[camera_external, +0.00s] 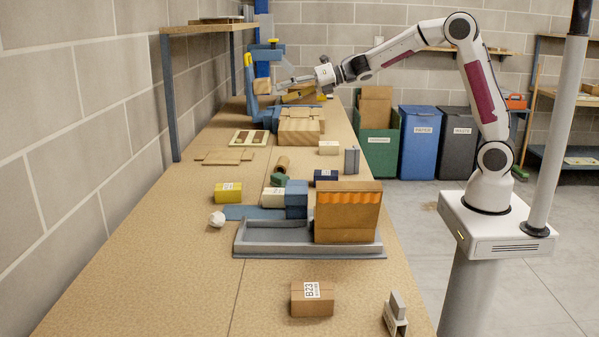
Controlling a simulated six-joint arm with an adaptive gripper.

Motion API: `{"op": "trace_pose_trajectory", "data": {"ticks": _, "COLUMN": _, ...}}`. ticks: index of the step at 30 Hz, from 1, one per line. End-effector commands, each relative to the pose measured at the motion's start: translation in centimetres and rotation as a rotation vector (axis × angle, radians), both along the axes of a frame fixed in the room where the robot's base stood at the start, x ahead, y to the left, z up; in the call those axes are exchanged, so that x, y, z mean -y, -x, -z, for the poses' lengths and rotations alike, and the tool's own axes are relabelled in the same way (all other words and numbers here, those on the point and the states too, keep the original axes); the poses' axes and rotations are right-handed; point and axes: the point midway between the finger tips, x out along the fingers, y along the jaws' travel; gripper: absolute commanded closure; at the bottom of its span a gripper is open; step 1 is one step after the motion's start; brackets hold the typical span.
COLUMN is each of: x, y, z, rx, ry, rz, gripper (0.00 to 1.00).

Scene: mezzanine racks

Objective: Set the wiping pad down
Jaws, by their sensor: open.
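My gripper (287,84) is over the far part of the long bench, reached from the right, with its fingers pointing left. It is open, and I see nothing held between its fingers. It is close to a blue and yellow upright device (252,77) and above a yellow piece (306,94); whether it touches either is too small to tell. I cannot clearly pick out the wiping pad. A flat blue-grey piece (246,212) lies mid-bench, but I cannot tell whether that is it.
The bench (170,290) holds a grey tray (270,249), a brown box (347,220), a yellow box (228,192), a white crumpled lump (217,219) and a labelled carton (312,299). A shelf (205,28) overhangs the left. The front left is clear.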

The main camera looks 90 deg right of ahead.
Motion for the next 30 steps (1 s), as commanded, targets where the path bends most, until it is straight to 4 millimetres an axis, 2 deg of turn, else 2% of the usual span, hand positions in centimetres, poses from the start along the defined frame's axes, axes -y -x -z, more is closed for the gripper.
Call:
{"op": "trace_pose_trajectory", "data": {"ticks": 1, "x": -0.5, "y": 0.6, "z": -1.1, "rx": 0.005, "ry": -0.047, "rz": 0.045, "gripper": 0.42}}
{"op": "trace_pose_trajectory", "data": {"ticks": 6, "x": -1.2, "y": 2.9, "z": -3.4, "rx": 0.016, "ry": -0.235, "rz": 0.215, "gripper": 0.42}}
{"op": "trace_pose_trajectory", "data": {"ticks": 15, "x": -3.0, "y": 8.7, "z": -5.3, "rx": 0.026, "ry": -0.598, "rz": 0.496, "gripper": 0.42}}
{"op": "trace_pose_trajectory", "data": {"ticks": 22, "x": -5.0, "y": 14.3, "z": -4.8, "rx": 0.018, "ry": -0.89, "rz": 0.701, "gripper": 0.42}}
{"op": "trace_pose_trajectory", "data": {"ticks": 30, "x": -8.4, "y": 21.7, "z": -2.3, "rx": -0.022, "ry": -1.233, "rz": 0.939, "gripper": 0.42}}
